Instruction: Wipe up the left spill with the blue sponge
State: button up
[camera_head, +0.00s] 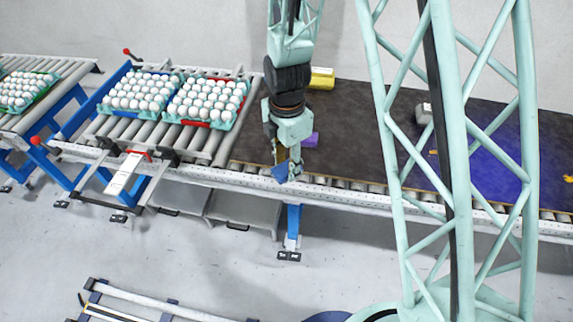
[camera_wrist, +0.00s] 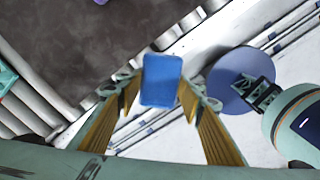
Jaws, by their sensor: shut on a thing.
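The blue sponge (camera_wrist: 161,80) sits between the yellow-lined fingers of my gripper (camera_wrist: 157,97) in the wrist view. My gripper is shut on it. In the head view my gripper (camera_head: 287,164) points down, with the sponge (camera_head: 281,172) at its tip over the front rail of the dark conveyor belt (camera_head: 350,125). I cannot tell the sponge's height above the rail. A small yellow patch (camera_head: 433,151) shows on the belt behind my lattice column, and another yellow patch (camera_head: 568,178) lies at the far right. They look like spills; the column may hide more of the belt.
A yellow block (camera_head: 321,78) is at the belt's back edge, and a grey object (camera_head: 424,113) stands farther right. Egg trays (camera_head: 164,112) sit on rollers at left. The belt's middle is mostly clear.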

jog(key=o, duration=0.4)
jog(key=shift+c, duration=1.4)
jog(key=shift+w, duration=0.1)
jog(key=shift+w+d+m, duration=0.35)
jog(key=shift+w+m, duration=0.35)
jog(key=shift+m, duration=0.1)
jog(key=w+d+r+m, duration=0.2)
jog(key=w+d+m, duration=0.5)
jog(key=w+m, duration=0.2)
jog(key=w+d+r+m+b, duration=0.1)
jog(key=w+d+r+m, duration=0.1)
jog(key=w+d+m, duration=0.6)
jog(key=shift+w+d+r+m, duration=0.3)
jog(key=shift+w+m, duration=0.2)
jog(key=shift+m, duration=2.1)
